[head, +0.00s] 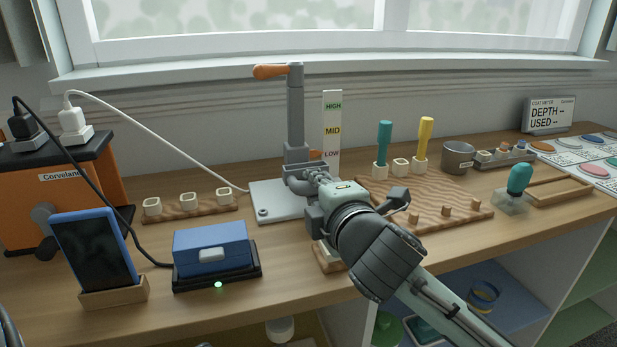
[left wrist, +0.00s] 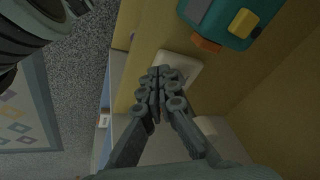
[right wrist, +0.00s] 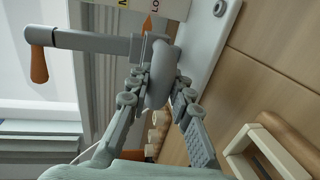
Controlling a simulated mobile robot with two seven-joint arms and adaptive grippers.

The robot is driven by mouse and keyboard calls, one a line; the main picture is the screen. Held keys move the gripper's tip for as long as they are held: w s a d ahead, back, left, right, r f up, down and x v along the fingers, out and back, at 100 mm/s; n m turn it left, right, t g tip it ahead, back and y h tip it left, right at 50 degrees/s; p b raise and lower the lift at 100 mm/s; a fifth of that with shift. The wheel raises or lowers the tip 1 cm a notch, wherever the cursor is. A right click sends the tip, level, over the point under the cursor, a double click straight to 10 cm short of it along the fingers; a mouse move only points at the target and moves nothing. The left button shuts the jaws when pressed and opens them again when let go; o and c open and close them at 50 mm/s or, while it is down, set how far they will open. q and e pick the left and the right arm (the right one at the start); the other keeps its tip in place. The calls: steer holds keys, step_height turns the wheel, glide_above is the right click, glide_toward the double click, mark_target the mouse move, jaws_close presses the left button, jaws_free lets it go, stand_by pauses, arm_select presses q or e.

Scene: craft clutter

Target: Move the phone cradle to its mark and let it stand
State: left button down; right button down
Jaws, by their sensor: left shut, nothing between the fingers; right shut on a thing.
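The phone cradle is a small wooden stand (head: 115,291) at the front left of the bench in the head view. A blue-cased phone (head: 92,250) leans upright in it. I cannot make out its mark. My right gripper (head: 308,178) is far to the right of the cradle, at the grey cranked stand (head: 295,110). In the right wrist view my right gripper (right wrist: 158,92) is shut on a rounded grey part (right wrist: 161,72) of that stand. My left gripper (left wrist: 158,85) is shut and empty in the left wrist view, away from the cradle.
A blue box on a black tray (head: 258,270) with a green light stands right of the cradle. A black cable (head: 133,232) runs behind the phone to it. An orange box (head: 20,205) is behind. A wooden board with pegs (head: 440,205) lies right.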

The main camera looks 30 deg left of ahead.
mark_target(315, 166)
steer(key=shift+r+p, duration=1.85)
steer(key=shift+r, duration=0.35)
steer(key=shift+f, duration=0.1)
steer(key=c, duration=1.3)
jaws_free()
steer(key=shift+s+d, duration=0.1)
steer(key=shift+p+v, duration=1.55)
steer(key=shift+v, duration=1.7)
steer(key=shift+f, duration=0.1)
steer(key=shift+f, duration=0.1)
